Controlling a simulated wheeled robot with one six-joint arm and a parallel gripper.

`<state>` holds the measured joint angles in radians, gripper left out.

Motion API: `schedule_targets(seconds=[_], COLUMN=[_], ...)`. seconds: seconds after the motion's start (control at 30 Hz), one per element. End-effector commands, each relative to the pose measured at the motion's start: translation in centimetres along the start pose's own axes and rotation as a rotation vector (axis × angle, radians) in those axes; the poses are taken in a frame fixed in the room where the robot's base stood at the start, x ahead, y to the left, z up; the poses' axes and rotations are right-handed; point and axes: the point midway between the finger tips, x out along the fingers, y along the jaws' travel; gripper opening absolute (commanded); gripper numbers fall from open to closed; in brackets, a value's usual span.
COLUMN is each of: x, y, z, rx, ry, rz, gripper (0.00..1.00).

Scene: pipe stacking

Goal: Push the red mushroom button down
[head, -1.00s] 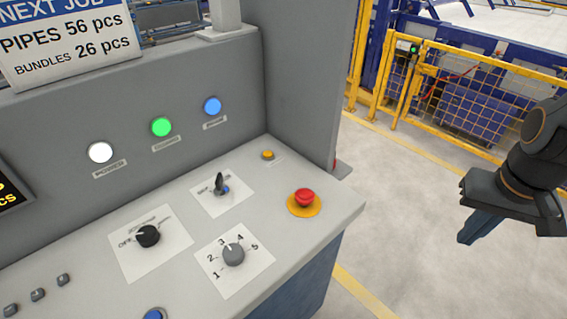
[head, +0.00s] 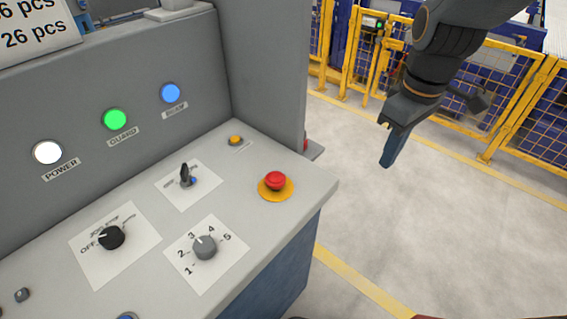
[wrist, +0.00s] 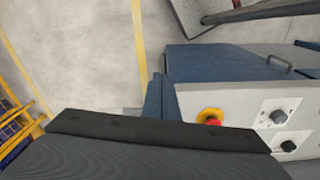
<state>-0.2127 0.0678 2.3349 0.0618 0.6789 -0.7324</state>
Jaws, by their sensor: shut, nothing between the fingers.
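The red mushroom button (head: 275,180) sits on a round yellow base (head: 275,194) near the right front corner of the grey control panel. It also shows in the wrist view (wrist: 213,122), partly hidden behind my dark gripper part. My gripper (head: 388,163) points down over the open floor, to the right of the panel and apart from the button. Its fingers are shut and empty.
The panel also carries a black switch (head: 111,237), a numbered grey dial (head: 205,246), a key-like switch (head: 186,175) and a small yellow button (head: 236,139). A grey upright wall (head: 262,70) bounds the panel's back right. Yellow fencing (head: 520,115) stands behind; floor between is clear.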

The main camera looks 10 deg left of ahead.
Motion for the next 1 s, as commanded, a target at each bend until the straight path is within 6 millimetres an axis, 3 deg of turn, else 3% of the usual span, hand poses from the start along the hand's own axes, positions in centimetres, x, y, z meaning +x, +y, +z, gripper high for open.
schedule_targets(seconds=[0.1, 0.3, 0.5, 0.7, 1.0], x=[-1.1, -3.5, -5.9, -7.3, -7.6], y=[-1.6, -5.7, -10.1, -12.6, -13.1], z=[-4.3, -10.4, -14.6, -16.4, -16.6], rx=[-0.345, -0.943, -1.444, -1.705, -1.758], ry=[0.002, 0.022, 0.062, 0.095, 0.101], rz=[-0.035, -0.102, -0.161, -0.192, -0.199], gripper=[0.0, 0.0, 0.0, 0.0, 0.0])
